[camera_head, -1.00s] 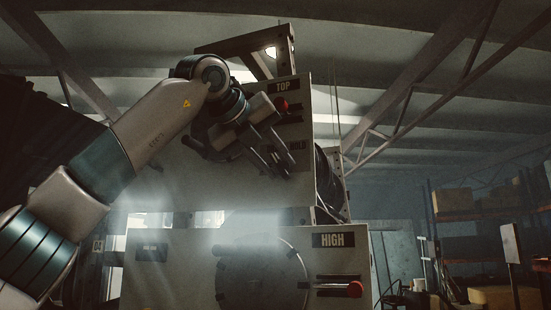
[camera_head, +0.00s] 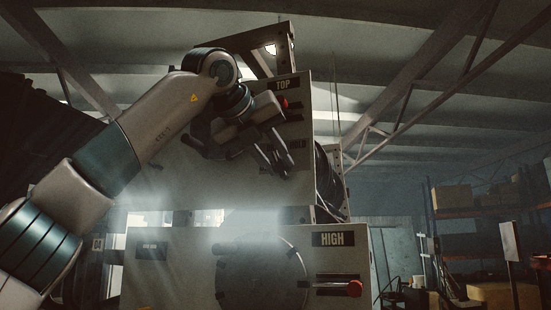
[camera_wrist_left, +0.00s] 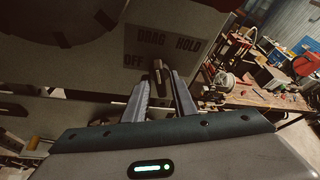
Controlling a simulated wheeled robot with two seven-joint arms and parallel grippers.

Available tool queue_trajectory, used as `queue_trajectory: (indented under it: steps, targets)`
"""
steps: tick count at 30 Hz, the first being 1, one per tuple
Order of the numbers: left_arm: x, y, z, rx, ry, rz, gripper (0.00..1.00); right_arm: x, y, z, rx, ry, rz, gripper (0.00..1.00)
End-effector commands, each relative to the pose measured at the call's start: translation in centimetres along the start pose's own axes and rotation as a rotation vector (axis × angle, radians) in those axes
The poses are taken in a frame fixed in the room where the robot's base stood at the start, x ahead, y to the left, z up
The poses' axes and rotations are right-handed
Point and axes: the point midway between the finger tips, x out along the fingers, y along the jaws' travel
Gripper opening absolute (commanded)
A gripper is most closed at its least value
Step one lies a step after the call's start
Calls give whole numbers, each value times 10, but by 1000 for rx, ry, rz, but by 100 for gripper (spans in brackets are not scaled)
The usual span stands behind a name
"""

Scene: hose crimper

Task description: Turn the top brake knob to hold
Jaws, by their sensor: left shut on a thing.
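The top brake knob (camera_wrist_left: 158,70) is a small dark handle on the pale panel in the left wrist view. Printed words OFF, DRAG and HOLD (camera_wrist_left: 188,44) lie around its upper side. Its handle stands nearly upright in that view, pointing between DRAG and HOLD, nearer DRAG. My left gripper (camera_wrist_left: 163,84) is shut on the knob, one finger on each side. In the head view my left gripper (camera_head: 278,162) is against the upper panel below the TOP label (camera_head: 283,85) and hides the knob. My right gripper is not in view.
A red-tipped lever (camera_head: 283,103) sits just above my left gripper. A lower panel has a dark disc (camera_head: 262,278), a HIGH label (camera_head: 332,240) and another red-ended lever (camera_head: 355,288). A cluttered workbench (camera_wrist_left: 250,93) stands beyond the panel.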

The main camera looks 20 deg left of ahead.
Motion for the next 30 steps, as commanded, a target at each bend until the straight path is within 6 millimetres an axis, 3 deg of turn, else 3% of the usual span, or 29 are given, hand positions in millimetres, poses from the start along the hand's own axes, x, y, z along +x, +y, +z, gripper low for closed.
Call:
queue_trajectory:
  steps: [13,30]
  targets:
    - [-1,-4,1,358,-2,149,2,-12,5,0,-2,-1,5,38]
    - [0,-6,-2,774,-3,321,2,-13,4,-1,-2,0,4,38]
